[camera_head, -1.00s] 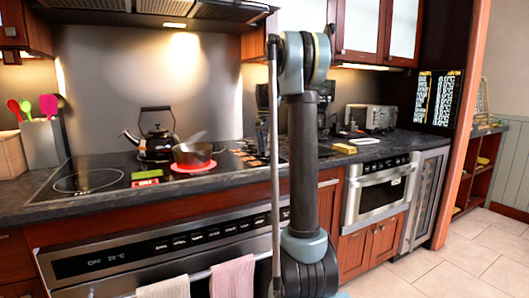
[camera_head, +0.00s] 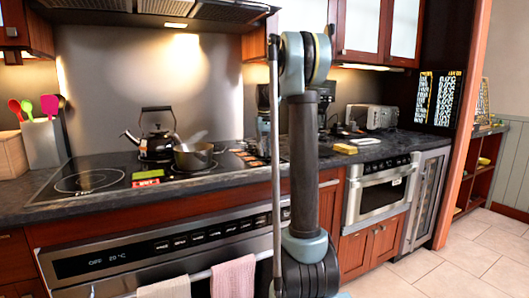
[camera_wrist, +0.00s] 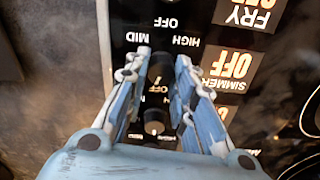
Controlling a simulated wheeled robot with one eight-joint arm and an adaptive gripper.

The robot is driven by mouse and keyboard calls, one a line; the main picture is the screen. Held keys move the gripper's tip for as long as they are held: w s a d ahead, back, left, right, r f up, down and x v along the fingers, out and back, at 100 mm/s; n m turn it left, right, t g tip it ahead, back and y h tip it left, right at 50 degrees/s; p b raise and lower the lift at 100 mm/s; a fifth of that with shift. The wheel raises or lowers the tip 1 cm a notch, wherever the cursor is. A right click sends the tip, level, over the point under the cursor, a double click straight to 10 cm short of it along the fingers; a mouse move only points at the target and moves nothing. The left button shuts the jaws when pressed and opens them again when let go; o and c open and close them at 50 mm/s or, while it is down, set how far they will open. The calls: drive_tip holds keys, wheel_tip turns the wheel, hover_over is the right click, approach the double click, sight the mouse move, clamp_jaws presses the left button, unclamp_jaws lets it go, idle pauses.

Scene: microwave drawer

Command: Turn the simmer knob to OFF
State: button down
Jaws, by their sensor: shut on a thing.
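In the wrist view, a black knob (camera_wrist: 158,78) sits between the fingers of my gripper (camera_wrist: 163,64), which are shut on it from both sides. The labels look upside down there: OFF, HIGH and MID are printed around the knob. A lit tile (camera_wrist: 230,68) beside it reads SIMMER OFF. In the head view, my arm hides most of the gripper and the knob. The burner under the pan (camera_head: 194,156) is dark.
A second black knob (camera_wrist: 153,124) stands close to the held one, near the finger bases. A FRY tile (camera_wrist: 252,12) lies at the top right. A kettle (camera_head: 156,141) stands beside the pan on the cooktop (camera_head: 85,182). A yellow block (camera_head: 345,149) lies on the right counter.

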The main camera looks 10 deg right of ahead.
drive_tip(key=shift+n, duration=2.2)
drive_tip(key=c, duration=1.3)
unclamp_jaws()
drive_tip(key=shift+c, duration=0.2)
drive_tip(key=shift+a, duration=0.1)
wheel_tip(320, 180, up, 12)
drive_tip(key=shift+f, duration=0.1)
